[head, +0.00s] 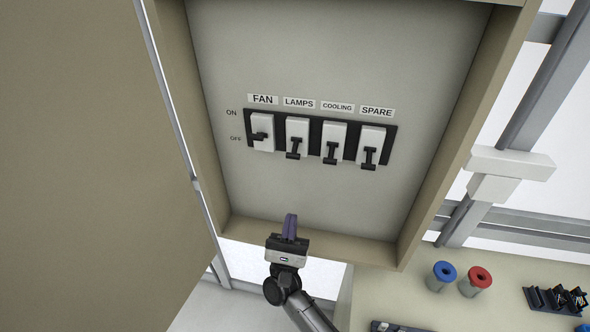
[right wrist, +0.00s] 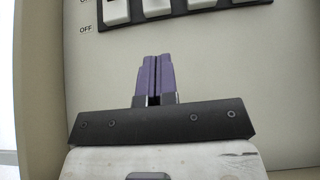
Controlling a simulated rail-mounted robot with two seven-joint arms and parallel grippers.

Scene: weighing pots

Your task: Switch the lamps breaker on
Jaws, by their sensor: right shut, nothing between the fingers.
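The lamps breaker (head: 296,136) is the second from the left in a black row of breakers inside the open cabinet, under the LAMPS label (head: 299,102). Its dark lever (head: 294,149) points down, toward the OFF side. My right gripper (head: 290,226) is shut and empty, below the breaker row near the cabinet's lower edge. In the right wrist view its purple fingers (right wrist: 155,78) are together, and the lower edge of the breaker row shows above them, apart from them. My left gripper is not in view.
The fan breaker (head: 262,133) has its lever higher than the others. The cooling breaker (head: 333,142) and spare breaker (head: 371,147) have levers down. The open cabinet door (head: 90,150) fills the left. Blue (head: 444,273) and red (head: 478,279) round items stand at lower right.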

